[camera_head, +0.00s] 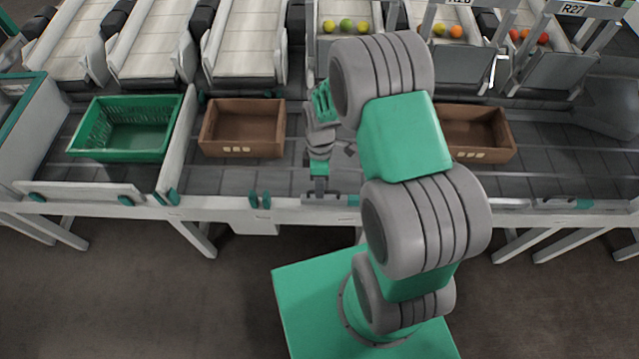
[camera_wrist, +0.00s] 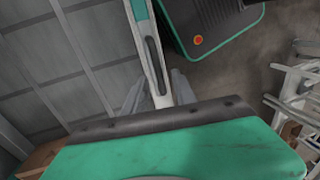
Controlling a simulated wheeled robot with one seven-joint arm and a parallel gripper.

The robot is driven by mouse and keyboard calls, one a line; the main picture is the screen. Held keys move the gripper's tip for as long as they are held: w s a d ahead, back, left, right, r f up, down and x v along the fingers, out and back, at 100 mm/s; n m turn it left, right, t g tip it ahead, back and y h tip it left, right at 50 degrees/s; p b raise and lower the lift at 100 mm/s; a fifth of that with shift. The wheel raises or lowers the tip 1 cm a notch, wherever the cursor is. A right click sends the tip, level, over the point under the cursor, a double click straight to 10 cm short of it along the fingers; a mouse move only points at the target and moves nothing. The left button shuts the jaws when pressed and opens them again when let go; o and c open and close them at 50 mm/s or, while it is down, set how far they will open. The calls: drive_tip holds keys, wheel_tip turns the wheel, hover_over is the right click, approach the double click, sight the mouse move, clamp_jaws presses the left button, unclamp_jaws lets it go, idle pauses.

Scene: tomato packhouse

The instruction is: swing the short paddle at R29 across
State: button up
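My gripper (camera_head: 320,190) points down at the front edge of the grey conveyor (camera_head: 225,180), between two brown crates. In the wrist view its two grey fingers (camera_wrist: 157,82) are apart, one on each side of a narrow white bar (camera_wrist: 138,40). The bar has a dark slot and a teal part at its far end. I cannot tell whether this bar is the front rail or the short paddle, or whether the fingers touch it. No R29 sign shows. My arm covers part of the conveyor right of the gripper, so the paddle cannot be picked out surely in the head view.
A green crate (camera_head: 75,150) and a brown crate (camera_head: 243,155) sit left of my gripper; another brown crate (camera_head: 510,150) sits right. Chutes with tomatoes stand behind, with a cut-off R28 sign (camera_head: 460,3) and an R27 sign (camera_head: 573,9).

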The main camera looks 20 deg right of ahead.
drive_tip(key=shift+f, duration=0.25)
drive_tip(key=shift+c, duration=0.5)
clamp_jaws()
idle(0.8)
